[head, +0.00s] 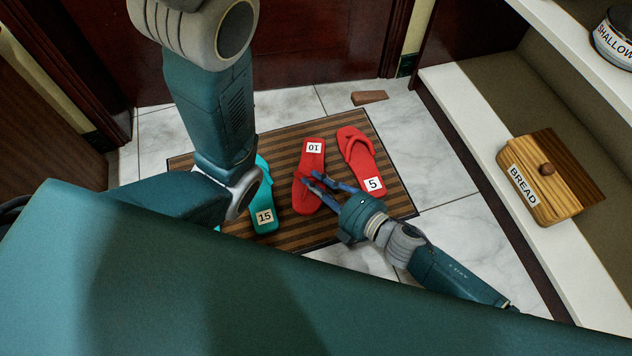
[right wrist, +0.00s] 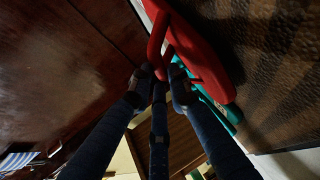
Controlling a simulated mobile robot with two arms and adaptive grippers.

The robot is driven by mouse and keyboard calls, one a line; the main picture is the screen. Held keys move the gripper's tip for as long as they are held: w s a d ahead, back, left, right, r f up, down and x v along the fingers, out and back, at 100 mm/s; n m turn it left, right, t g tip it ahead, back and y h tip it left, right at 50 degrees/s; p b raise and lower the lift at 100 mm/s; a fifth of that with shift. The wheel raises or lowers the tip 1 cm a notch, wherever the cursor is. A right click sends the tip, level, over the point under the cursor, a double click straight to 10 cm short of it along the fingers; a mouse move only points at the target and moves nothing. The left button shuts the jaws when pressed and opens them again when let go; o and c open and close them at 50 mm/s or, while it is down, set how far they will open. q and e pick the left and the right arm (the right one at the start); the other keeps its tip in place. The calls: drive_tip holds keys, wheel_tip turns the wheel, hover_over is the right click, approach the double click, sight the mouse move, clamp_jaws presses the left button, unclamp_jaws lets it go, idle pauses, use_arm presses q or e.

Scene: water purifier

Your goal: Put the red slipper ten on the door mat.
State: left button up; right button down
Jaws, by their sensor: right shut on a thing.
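The red slipper ten (head: 309,163), with a label reading 10 upside down, is over the striped brown door mat (head: 280,140), between the other two slippers. My right gripper (head: 316,184) is shut on its strap end. In the right wrist view the red strap (right wrist: 158,45) runs between my fingertips (right wrist: 160,82), with the sole (right wrist: 205,60) beside them and the mat (right wrist: 275,75) to the right. I cannot tell whether the sole touches the mat or hangs just above it. My left gripper is not in view.
A red slipper labelled 5 (head: 360,158) lies on the mat to the right. A teal slipper labelled 15 (head: 264,200) lies to the left, partly behind my left arm. A brown wedge (head: 369,97) is on the tiles. A shelf with a bread box (head: 545,180) stands at right.

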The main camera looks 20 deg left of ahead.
idle(0.4)
drive_tip(key=c, duration=1.6)
unclamp_jaws()
drive_tip(key=shift+o, duration=0.2)
drive_tip(key=shift+f, duration=0.1)
drive_tip(key=v, duration=1.2)
drive_tip(key=shift+d, duration=0.1)
